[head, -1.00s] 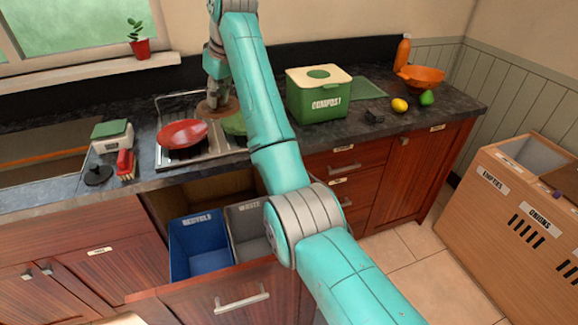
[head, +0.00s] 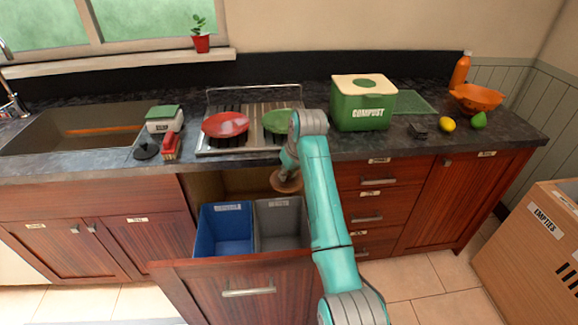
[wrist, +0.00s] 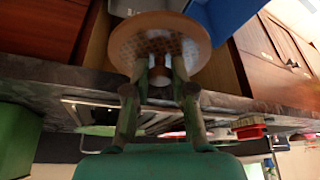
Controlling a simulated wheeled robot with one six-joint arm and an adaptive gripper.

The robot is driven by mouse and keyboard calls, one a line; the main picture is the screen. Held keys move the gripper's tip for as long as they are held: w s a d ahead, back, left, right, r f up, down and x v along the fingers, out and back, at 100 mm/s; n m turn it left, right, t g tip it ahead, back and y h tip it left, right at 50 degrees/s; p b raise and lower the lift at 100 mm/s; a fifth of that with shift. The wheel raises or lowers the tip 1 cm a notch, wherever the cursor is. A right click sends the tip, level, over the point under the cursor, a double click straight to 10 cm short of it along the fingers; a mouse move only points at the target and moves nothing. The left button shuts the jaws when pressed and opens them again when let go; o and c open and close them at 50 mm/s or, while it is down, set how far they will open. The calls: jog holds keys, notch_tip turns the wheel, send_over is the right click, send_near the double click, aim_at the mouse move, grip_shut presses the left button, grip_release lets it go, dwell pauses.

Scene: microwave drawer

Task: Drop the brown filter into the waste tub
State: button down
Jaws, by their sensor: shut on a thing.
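The brown filter (head: 287,184) is a round disc with a perforated middle, seen large in the wrist view (wrist: 199,38). My gripper (wrist: 160,80) is shut on a narrow part at its middle. In the head view my gripper (head: 288,171) points down, holding the filter above the back edge of the waste tub (head: 281,238). The waste tub is grey, open at the top and stands in the pulled-out drawer. The filter looks apart from the tub, but the exact gap is unclear. My wrist hides part of the filter.
The blue recycle tub (head: 224,235) stands left of the waste tub. The drawer front (head: 200,285) juts out before both. The counter edge (head: 390,152) is close behind my gripper.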

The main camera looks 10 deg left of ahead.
jog(key=shift+f, duration=1.4)
jog(key=c, duration=0.9)
grip_release()
jog(key=v, duration=1.2)
jog(key=shift+a, duration=0.1)
